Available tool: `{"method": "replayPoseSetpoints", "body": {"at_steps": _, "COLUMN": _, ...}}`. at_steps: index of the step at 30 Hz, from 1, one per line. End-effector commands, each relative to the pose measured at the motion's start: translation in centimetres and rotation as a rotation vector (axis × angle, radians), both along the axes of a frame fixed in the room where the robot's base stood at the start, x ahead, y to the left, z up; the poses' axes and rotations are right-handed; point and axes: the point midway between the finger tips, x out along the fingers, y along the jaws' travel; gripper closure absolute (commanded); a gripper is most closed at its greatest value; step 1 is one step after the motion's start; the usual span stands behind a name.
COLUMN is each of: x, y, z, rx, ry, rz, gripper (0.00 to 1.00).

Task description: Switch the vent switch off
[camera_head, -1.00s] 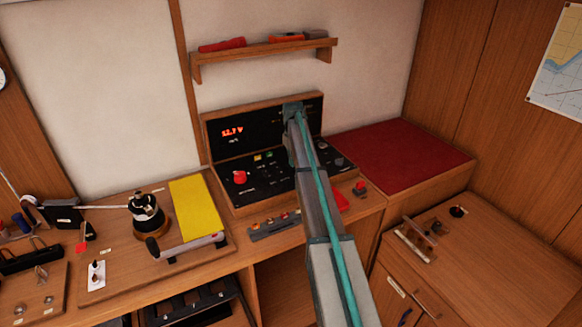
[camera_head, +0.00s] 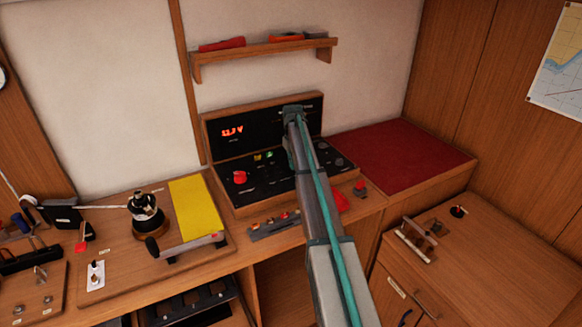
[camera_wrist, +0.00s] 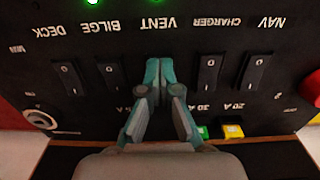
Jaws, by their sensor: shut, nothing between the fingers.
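The black switch panel (camera_head: 262,180) stands on the desk, with its wooden frame behind my arm. In the wrist view its labels appear upside down. The VENT label (camera_wrist: 159,23) is right beyond my fingertips. My gripper (camera_wrist: 159,68) is shut and empty, with its fingertips over the spot of the vent switch. The fingers hide that switch, so its position and any contact cannot be told. A lit green lamp (camera_wrist: 158,2) shows beyond the VENT label. In the head view my arm hides the gripper and part of the panel.
Black rocker switches flank my fingers: the bilge switch (camera_wrist: 113,76) at left and the charger switch (camera_wrist: 208,75) at right. The deck switch (camera_wrist: 68,78) and nav switch (camera_wrist: 255,74) lie farther out. A red knob (camera_wrist: 312,88) and a key switch (camera_wrist: 40,119) are near the edges.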

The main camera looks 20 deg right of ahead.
Motion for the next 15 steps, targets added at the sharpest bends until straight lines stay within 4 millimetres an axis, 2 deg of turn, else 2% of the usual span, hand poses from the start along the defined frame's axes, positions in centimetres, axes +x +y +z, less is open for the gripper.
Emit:
{"method": "replayPoseSetpoints", "body": {"at_steps": 7, "x": 0.0, "y": 0.0, "z": 0.1, "rx": 0.0, "ry": 0.0, "rz": 0.0, "gripper": 1.0}}
{"method": "replayPoseSetpoints", "body": {"at_steps": 15, "x": 0.0, "y": 0.0, "z": 1.9, "rx": 0.0, "ry": 0.0, "rz": 0.0, "gripper": 1.0}}
